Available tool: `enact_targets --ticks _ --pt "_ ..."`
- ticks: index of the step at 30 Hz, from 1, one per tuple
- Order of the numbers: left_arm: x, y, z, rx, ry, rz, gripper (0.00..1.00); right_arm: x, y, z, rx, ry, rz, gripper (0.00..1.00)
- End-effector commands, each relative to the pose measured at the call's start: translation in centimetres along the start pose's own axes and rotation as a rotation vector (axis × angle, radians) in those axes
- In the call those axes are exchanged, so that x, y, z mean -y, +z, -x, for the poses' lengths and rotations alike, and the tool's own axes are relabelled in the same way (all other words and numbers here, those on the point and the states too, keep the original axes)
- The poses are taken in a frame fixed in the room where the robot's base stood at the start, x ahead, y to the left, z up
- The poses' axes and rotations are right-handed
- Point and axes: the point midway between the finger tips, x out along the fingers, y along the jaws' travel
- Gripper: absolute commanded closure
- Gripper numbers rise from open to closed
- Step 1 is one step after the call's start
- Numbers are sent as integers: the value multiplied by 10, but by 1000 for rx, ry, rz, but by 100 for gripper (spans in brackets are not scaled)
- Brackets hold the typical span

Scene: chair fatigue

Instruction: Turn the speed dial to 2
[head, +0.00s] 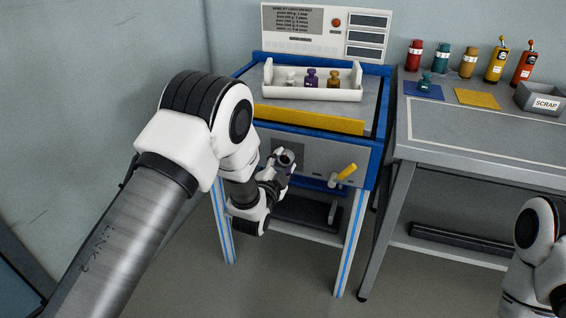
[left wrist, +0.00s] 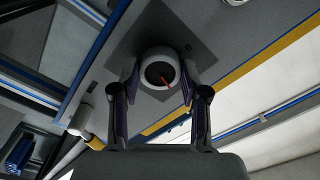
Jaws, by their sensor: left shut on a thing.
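The speed dial (head: 287,157) is a round knob on the grey front panel of the blue-framed machine (head: 317,156). In the left wrist view the dial (left wrist: 159,70) has a pale rim, a dark face and a red pointer line, slanted in the picture. My left gripper (head: 281,165) is at the dial, its two fingers on either side of the knob; it also shows in the left wrist view (left wrist: 160,84), shut on it. The dial's numbers cannot be read. My right gripper is out of view; only part of that arm shows at the lower right.
A yellow lever (head: 347,172) sticks out of the panel right of the dial. A white tray (head: 312,93) with several small weights stands on the machine, behind a yellow bar (head: 308,119). The grey bench (head: 480,130) at right holds bottles and a scrap bin (head: 540,99).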

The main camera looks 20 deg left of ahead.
Motion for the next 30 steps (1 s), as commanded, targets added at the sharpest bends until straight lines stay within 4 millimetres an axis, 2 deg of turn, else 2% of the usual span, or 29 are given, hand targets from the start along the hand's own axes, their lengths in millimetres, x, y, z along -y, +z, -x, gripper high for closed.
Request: enact_targets --ticks 10,24,25,26,27,30 --pt "-2 1 1 2 4 -126 90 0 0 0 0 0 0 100" --pt "-2 1 1 2 4 -140 90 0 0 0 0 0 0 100" --pt "-2 1 1 2 4 -140 45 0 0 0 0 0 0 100" --pt "-2 1 1 2 4 -140 34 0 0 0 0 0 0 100" --pt "-2 1 1 2 4 -140 30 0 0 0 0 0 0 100" --pt "-1 1 0 1 3 -139 30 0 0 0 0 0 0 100"
